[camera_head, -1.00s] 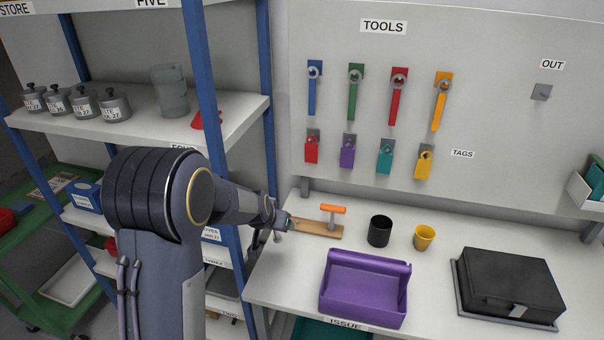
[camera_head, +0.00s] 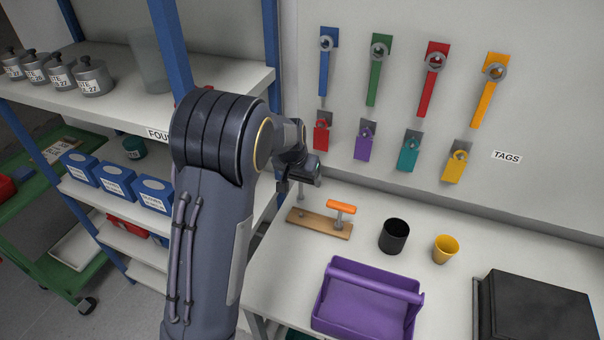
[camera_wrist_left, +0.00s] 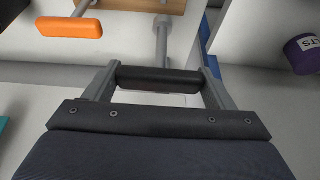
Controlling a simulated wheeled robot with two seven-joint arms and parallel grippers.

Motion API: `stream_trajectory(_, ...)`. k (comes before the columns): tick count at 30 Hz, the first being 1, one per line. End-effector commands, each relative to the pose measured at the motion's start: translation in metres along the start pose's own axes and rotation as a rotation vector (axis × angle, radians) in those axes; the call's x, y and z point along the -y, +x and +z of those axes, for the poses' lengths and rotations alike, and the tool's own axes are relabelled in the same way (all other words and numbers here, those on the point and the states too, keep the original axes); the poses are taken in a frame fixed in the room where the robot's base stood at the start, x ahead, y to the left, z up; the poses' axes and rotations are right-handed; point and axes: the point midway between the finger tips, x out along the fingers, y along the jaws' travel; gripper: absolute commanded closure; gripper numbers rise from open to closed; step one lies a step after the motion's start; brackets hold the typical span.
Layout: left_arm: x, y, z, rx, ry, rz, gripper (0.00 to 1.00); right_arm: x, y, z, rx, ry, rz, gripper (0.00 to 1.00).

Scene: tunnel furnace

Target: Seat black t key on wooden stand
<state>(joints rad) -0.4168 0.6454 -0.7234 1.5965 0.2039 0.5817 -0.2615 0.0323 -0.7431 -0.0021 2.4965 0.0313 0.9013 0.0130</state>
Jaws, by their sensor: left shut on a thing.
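The wooden stand (camera_head: 306,221) lies on the white table; its edge also shows at the top of the left wrist view (camera_wrist_left: 145,5). A T key with an orange handle (camera_head: 341,207) stands upright at the stand's right end, and its handle shows in the left wrist view (camera_wrist_left: 68,28). My left gripper (camera_wrist_left: 158,80) is shut on the black handle of the black T key (camera_wrist_left: 150,79). In the head view my left gripper (camera_head: 303,177) is above and behind the stand's left end, with a grey shaft hanging below it. My right gripper is not in view.
A black cup (camera_head: 394,237), a yellow cup (camera_head: 445,250) and a purple carrier (camera_head: 365,305) stand right of the stand. A black case (camera_head: 540,310) is at the far right. The shelf rack (camera_head: 270,90) is at the left; a tool board (camera_head: 400,90) rises behind.

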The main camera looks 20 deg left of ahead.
Motion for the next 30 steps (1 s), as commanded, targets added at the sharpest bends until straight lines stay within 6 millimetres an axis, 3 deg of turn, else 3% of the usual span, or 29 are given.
stream_trajectory(30, 0.000, 0.048, 0.020, -0.001, 0.000, -0.001, 0.55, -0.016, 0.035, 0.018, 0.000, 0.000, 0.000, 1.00)
